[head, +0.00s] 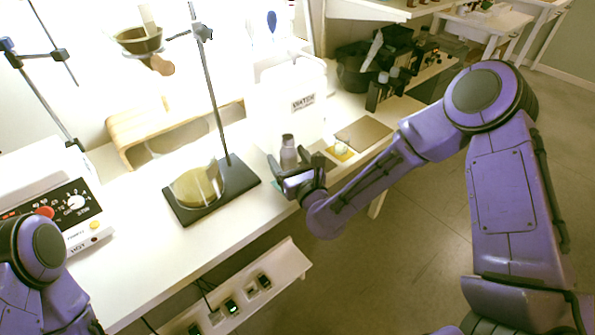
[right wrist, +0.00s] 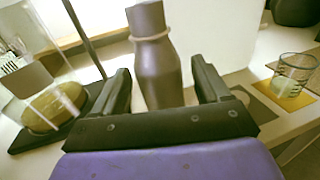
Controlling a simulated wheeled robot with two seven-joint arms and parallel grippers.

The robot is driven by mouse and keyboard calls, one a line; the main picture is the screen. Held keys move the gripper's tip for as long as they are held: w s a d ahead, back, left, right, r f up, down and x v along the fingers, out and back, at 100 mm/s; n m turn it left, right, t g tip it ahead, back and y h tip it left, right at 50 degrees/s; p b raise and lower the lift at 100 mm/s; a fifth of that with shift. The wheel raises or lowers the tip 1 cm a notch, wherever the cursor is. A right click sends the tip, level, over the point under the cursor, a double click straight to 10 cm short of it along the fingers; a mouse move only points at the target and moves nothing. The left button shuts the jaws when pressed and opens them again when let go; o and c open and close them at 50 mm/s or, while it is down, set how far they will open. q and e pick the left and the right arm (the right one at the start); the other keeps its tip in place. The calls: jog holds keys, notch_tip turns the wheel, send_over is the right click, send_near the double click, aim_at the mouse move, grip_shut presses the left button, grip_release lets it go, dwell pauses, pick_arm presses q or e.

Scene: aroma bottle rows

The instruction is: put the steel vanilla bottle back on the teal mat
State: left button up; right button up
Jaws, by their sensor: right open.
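The steel bottle (head: 289,152) stands upright on the white bench in the head view, just beyond my right gripper (head: 294,180). In the right wrist view the grey, narrow-necked bottle (right wrist: 158,70) shows between the two spread fingers of my right gripper (right wrist: 161,82), with a gap on each side. The jaws are open and hold nothing. The bottle's base is hidden behind the gripper. I cannot make out a teal mat clearly; the surface under the bottle is mostly hidden. Only part of my left arm shows at lower left, without its gripper.
A stand with a dark base (head: 249,181) and a glass vessel (head: 198,186) is left of the bottle. A small glass (head: 341,149) on a yellow mat (head: 345,157) and a brown board (head: 364,134) lie to the right. A white box (head: 290,100) stands behind.

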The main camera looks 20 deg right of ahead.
jog(key=s+d+b, duration=0.1)
jog(key=s+b, duration=0.1)
jog(key=s, duration=0.8)
jog(key=s+d+f+n+g+h, duration=0.15)
jog(key=s+f+n+g, duration=0.25)
jog(key=f+n, duration=0.4)
jog(key=s+d+f+n+g, duration=0.25)
jog(key=s+f+n, duration=0.25)
jog(key=f, duration=0.6)
jog(key=s+d+f+n+g+h, duration=0.1)
jog(key=s+d+f+n+g, duration=0.3)
jog(key=s+n, duration=0.3)
jog(key=s+d+f+n+g+h, duration=0.2)
jog(key=s+d+f+n+g, duration=0.2)
jog(key=s+f+n, duration=0.3)
jog(key=s+n, duration=0.1)
jog(key=s, duration=0.1)
jog(key=shift+s+d, duration=0.15)
jog(key=shift+s, duration=0.15)
